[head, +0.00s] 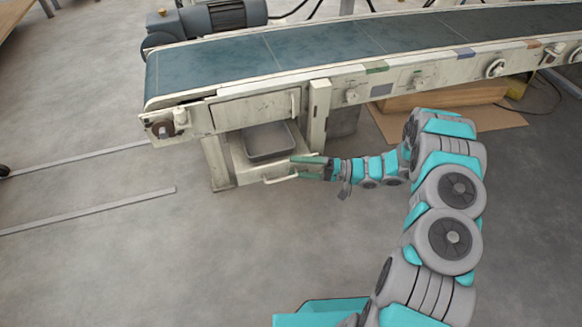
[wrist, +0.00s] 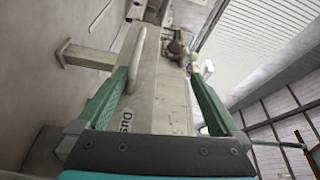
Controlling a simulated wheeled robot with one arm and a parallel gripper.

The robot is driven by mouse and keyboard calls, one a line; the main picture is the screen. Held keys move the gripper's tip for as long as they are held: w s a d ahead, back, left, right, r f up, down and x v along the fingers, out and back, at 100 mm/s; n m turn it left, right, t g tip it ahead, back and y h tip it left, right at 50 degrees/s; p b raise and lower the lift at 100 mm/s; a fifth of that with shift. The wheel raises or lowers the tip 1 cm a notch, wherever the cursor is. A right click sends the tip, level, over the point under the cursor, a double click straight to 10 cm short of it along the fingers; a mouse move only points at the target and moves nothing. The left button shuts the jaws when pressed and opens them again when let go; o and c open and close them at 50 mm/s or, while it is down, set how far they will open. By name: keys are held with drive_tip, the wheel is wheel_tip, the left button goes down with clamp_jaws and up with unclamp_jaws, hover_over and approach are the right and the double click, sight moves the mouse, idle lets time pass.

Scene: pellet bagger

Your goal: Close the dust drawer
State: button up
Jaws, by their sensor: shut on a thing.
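The dust drawer stands pulled out low under the left end of the conveyor in the head view, with a grey tray inside (head: 268,142) and a pale handle (head: 280,178) on its front. In the wrist view, a cream panel marked "Dus", the rest of the word cut off, is the drawer front (wrist: 160,95), with a pale bar handle (wrist: 137,55) along its left. My gripper (head: 308,166) is at the right end of the drawer front. In the wrist view, its green fingers (wrist: 160,88) lie either side of the panel, closed on the drawer. The exact contact is hidden.
Above the drawer is a closed cream panel (head: 255,108) with its own upright handle. A support leg (head: 318,112) stands right of the drawer. A cardboard box (head: 445,97) lies under the belt. The floor in front (head: 200,260) is clear.

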drive_tip(key=d, duration=0.1)
drive_tip(key=d+r, duration=0.1)
drive_tip(key=d, duration=0.1)
drive_tip(key=shift+w+d+r, duration=0.1)
drive_tip(key=shift+w+r, duration=0.15)
drive_tip(key=shift+w, duration=0.15)
drive_tip(key=shift+s+d+t, duration=0.1)
drive_tip(key=shift+d+t, duration=0.2)
drive_tip(key=shift+d, duration=0.1)
drive_tip(key=shift+c, duration=1.1)
drive_tip(key=shift+s+a+f, duration=0.1)
drive_tip(key=shift+s+f, duration=0.2)
drive_tip(key=shift+f, duration=0.2)
drive_tip(key=shift+a+f, duration=0.1)
